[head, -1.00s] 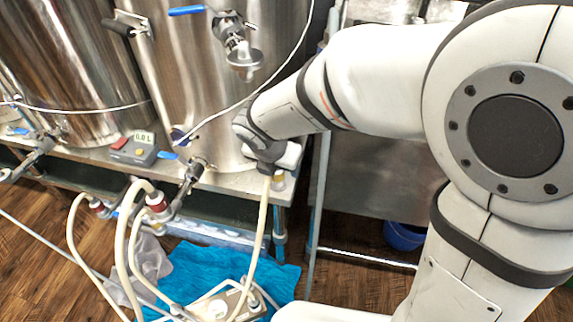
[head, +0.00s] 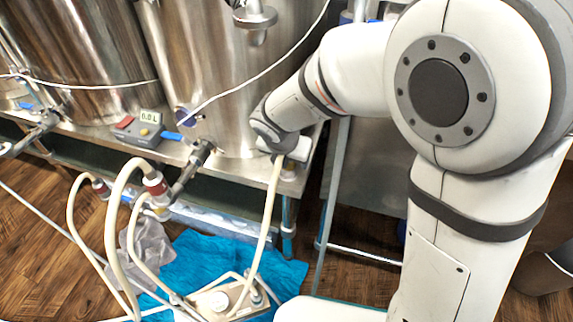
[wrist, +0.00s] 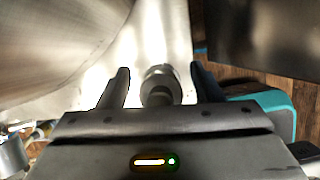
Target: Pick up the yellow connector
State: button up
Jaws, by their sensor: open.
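My gripper (wrist: 162,80) is open in the wrist view, one dark finger on each side. A grey, round-ended fitting (wrist: 160,84) shows between the fingers, with a gap on each side; no yellow is clear on it. In the head view my gripper (head: 292,150) is at the front right corner of the steel table, low against the tank. A small pale yellowish piece (head: 289,172) shows just below it, perhaps the yellow connector; I cannot tell for sure. A cream hose (head: 270,205) runs up to the gripper, and its top end is hidden there.
Steel tanks (head: 215,70) stand close behind the gripper. A grey control box (head: 142,130) sits on the table (head: 235,175). Hoses, a pump (head: 222,300) and a blue cloth (head: 195,262) are below. A teal object (wrist: 265,112) lies to the right in the wrist view.

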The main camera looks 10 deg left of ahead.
jog(key=shift+r, duration=0.1)
jog(key=shift+c, duration=0.2)
jog(key=c, duration=1.1)
jog(key=shift+r, duration=0.1)
jog(key=shift+r+p, duration=0.55)
notch_tip(320, 180, up, 3)
jog(key=shift+p, duration=1.1)
jog(key=s, duration=0.6)
jog(key=s+a+p, duration=0.1)
jog(key=s, duration=0.5)
jog(key=s+a+p, duration=0.1)
jog(key=s, duration=0.5)
jog(key=shift+a+f, duration=0.15)
jog(key=shift+f, duration=0.25)
jog(key=shift+r+p, duration=2.25)
jog(key=shift+p, duration=0.25)
